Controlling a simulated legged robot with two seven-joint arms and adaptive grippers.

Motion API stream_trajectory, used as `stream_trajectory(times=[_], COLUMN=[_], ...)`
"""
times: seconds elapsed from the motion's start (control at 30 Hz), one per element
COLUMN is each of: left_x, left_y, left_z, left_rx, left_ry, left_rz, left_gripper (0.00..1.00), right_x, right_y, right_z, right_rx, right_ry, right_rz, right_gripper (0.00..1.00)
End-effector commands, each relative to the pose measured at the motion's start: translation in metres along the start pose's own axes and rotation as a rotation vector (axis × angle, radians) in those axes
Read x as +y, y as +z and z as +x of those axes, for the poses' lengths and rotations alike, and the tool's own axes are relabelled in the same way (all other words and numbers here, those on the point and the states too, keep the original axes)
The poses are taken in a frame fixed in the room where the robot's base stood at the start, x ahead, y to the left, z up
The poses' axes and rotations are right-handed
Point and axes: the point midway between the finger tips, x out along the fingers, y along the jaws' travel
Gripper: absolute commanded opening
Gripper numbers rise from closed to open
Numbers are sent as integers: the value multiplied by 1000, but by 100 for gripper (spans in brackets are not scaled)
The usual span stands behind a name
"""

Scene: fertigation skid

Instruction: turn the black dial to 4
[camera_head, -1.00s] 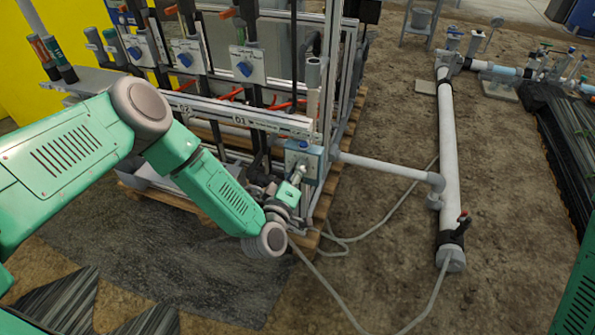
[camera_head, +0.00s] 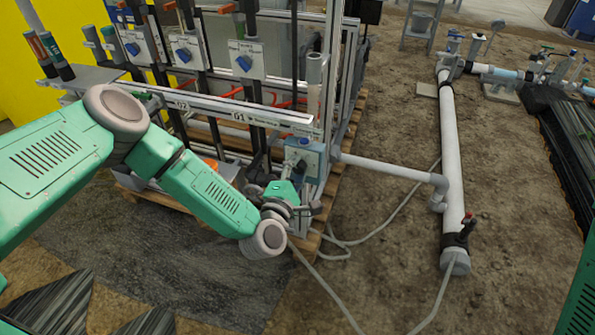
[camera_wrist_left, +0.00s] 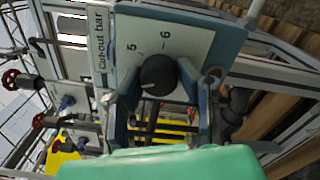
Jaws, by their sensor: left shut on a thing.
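The black dial (camera_wrist_left: 158,75) is on the pale face of a blue-grey box. In the left wrist view the printed numbers 5 and 6 stand beside it, with the label "Cut-out bar" to the left. A small light mark shows on the dial's lower left edge; its exact setting is hard to read. My left gripper (camera_wrist_left: 158,88) has its fingers on either side of the dial and is shut on it. In the head view, my left gripper (camera_head: 296,170) is at the front of the box (camera_head: 312,158) and hides the dial. My right gripper is out of view.
Blue-handled valves (camera_head: 243,63) stand on the skid behind a pale rail (camera_head: 225,108). A grey pipe (camera_head: 390,170) runs right from the box to a thick white pipe (camera_head: 449,160). A loose hose lies on the bare ground in front.

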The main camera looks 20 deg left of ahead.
Motion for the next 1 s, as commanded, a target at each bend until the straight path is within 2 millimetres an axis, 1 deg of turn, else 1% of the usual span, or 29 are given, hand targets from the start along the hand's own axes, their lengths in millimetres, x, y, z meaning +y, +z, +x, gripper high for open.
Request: stream_trajectory(times=[0.03, 0.3, 0.83, 0.87, 0.9, 0.93, 1.0], left_x=[-7, -8, -8, -8, -8, -8, -6], left_y=[-3, -3, -3, -3, -3, -3, -2], left_z=[-4, -4, -4, -4, -4, -4, -4], left_rx=[3, 4, 5, 5, 5, 5, 4], left_ry=[-16, -18, -20, -20, -19, -18, -14], left_rz=[-23, -117, -140, -140, -140, -140, -140], left_gripper=[0, 0, 0, 33, 47, 49, 49], right_x=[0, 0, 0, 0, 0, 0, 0], right_y=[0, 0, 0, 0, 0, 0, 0], right_z=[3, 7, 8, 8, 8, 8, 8], right_rx=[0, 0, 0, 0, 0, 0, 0], right_ry=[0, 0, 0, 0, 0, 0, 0], right_rz=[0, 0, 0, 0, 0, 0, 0], right_gripper=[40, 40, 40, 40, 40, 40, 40])
